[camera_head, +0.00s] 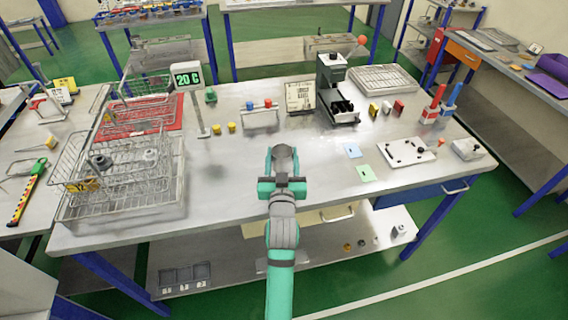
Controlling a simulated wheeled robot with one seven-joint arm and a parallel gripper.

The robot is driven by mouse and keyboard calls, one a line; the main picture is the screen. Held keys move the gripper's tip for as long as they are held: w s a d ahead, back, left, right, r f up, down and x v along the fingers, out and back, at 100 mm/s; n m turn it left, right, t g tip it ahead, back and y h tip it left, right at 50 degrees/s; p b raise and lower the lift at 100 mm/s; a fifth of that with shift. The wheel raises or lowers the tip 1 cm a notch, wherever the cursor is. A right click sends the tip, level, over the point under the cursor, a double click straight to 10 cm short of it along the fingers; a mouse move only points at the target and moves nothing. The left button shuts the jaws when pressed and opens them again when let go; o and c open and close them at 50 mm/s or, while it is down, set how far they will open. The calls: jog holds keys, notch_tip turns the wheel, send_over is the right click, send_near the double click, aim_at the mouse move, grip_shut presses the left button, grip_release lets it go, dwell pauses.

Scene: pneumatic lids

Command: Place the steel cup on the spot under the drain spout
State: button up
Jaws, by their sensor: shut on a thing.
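My gripper (283,170) is over the front middle of the steel table (240,190), its teal fingers shut on a grey, round metal thing, which I take to be the steel cup (284,157). The fingers hide part of the cup's sides. I cannot tell how far above the tabletop it is. I cannot make out a drain spout or a marked spot under one for sure. A grey and black device (334,88) with an orange-knobbed lever stands at the back, right of the gripper.
Wire baskets (120,180) fill the table's left side, with a display (187,77) on a post beside them. A small rack (262,116) stands behind the gripper. Bare steel surrounds the gripper.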

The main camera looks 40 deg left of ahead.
aim_at(285, 164)
jog(key=shift+w+d+f, duration=0.1)
jog(key=shift+w+f, duration=0.15)
jog(key=shift+f, duration=0.8)
jog(key=shift+w+f, duration=0.2)
jog(key=shift+f, duration=0.8)
jog(key=shift+f, duration=0.15)
jog(key=o, duration=1.1)
jog(key=shift+s+d, duration=0.1)
jog(key=v, duration=1.2)
jog(key=shift+r, duration=0.2)
